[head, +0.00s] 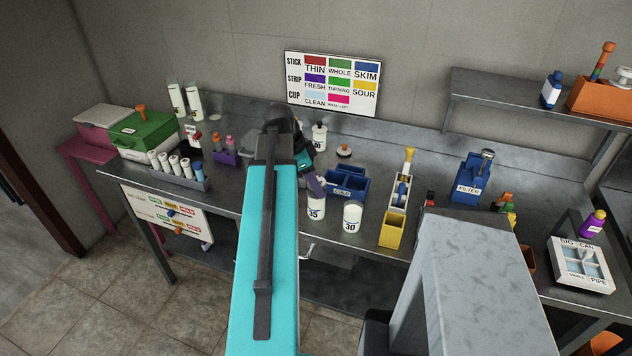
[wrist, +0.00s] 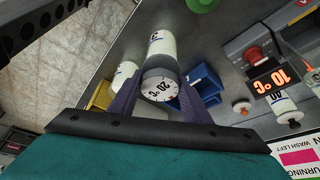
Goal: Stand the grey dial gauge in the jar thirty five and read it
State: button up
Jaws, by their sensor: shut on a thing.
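The dial gauge (wrist: 158,86) has a round white face marked "20 °C" with small ticks. My gripper (wrist: 157,102) has purple fingers shut on it, one on each side of the dial. The white jar 35 (head: 316,210) stands on the steel bench; in the head view a purple finger of my gripper (head: 316,187) is just above its top. In the wrist view a white jar (wrist: 160,45) lies directly behind the dial. The gauge's stem is hidden, so I cannot tell whether it is inside the jar. The head view does not show the gauge.
Jar 30 (head: 352,218) stands close to the right of jar 35. A blue bin (head: 347,181) is behind them, and a yellow holder (head: 392,229) is further right. A display (wrist: 275,82) shows "10 °C" in red. A grey rack of tubes (head: 192,177) stands left.

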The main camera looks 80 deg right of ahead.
jog(key=shift+f, duration=0.15)
jog(key=o, duration=1.3)
jog(key=shift+o, duration=0.2)
jog(key=b+v, duration=0.3)
jog(key=v, duration=1)
jog(key=shift+w+r, duration=0.2)
jog(key=shift+r, duration=0.15)
jog(key=shift+a, duration=0.1)
jog(key=shift+w, duration=0.15)
